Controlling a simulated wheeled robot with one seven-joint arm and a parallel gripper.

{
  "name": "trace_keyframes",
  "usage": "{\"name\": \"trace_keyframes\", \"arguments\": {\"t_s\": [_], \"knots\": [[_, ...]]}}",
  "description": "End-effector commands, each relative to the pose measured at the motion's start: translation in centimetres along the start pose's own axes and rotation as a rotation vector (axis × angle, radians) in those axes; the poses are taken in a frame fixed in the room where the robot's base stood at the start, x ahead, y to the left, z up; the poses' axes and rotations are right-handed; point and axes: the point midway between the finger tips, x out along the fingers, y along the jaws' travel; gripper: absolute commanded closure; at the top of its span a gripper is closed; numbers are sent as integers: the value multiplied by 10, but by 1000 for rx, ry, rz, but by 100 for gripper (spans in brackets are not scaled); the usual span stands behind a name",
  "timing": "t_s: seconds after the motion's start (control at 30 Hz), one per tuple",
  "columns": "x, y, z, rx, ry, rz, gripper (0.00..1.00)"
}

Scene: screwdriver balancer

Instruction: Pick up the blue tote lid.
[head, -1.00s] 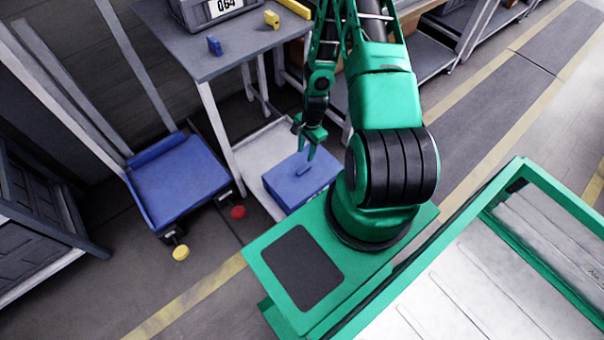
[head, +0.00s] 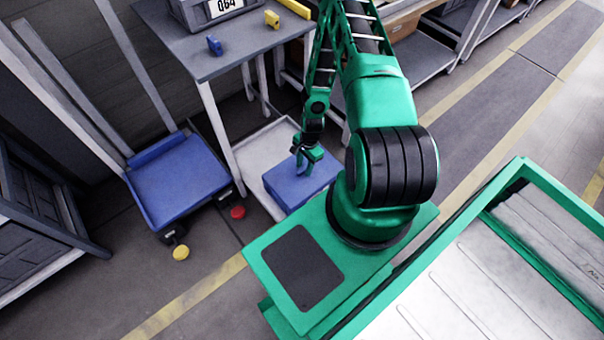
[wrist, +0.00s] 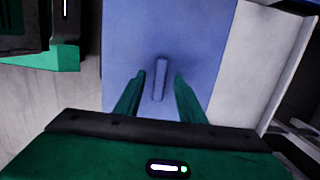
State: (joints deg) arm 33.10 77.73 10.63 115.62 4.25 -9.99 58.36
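My gripper (head: 304,166) is down over the lid. In the wrist view its two green fingers (wrist: 151,83) are open, one on each side of the handle, with gaps showing. I cannot tell whether the fingertips touch the lid.
The pale shelf (head: 250,158) surrounds the lid. The grey table (head: 205,62) stands above it, with a grey bin (head: 215,10), a blue block (head: 214,45) and yellow pieces. A blue platform cart (head: 180,185) stands to the left. A red knob (head: 238,212) is near the shelf's corner.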

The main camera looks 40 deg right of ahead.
Motion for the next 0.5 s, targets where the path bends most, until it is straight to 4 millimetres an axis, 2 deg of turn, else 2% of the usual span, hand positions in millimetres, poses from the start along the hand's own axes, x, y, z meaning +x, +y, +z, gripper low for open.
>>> {"name": "trace_keyframes", "arguments": {"t_s": [0.17,0.3,0.33,0.5], "knots": [[0,0,0,0,0,0,64],[0,0,0,0,0,0,95],[0,0,0,0,0,0,100],[0,0,0,0,0,-1,100]]}}
